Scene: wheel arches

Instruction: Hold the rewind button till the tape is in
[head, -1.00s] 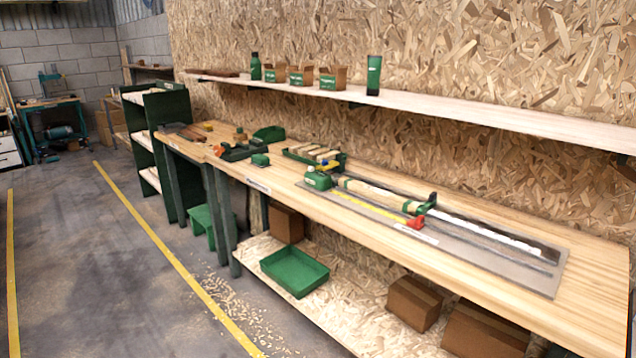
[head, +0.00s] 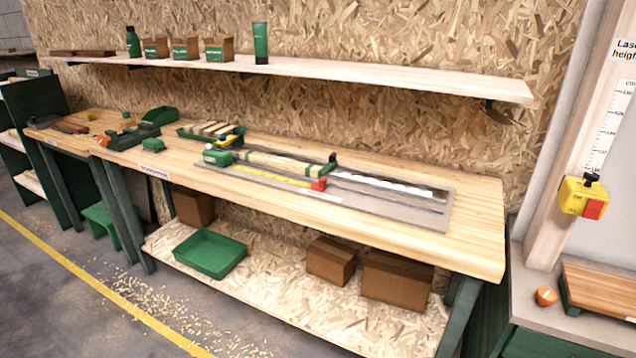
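On the long wooden workbench (head: 400,225), a grey plate (head: 400,213) carries a small green case (head: 217,157) at its left end. A yellow strip (head: 270,174), which looks like a pulled-out tape, runs from near the case to a red block (head: 319,184). A pale wooden bar (head: 275,162) lies behind the strip, with a dark green stop (head: 332,163) at its right end. I cannot make out a rewind button on the case at this size. Neither of my grippers is in view.
A yellow box with a red face (head: 582,198) hangs on a post at the right, below a white scale (head: 609,125). A shelf (head: 400,78) runs above the bench. A green tray (head: 210,254) and cardboard boxes (head: 332,261) sit underneath.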

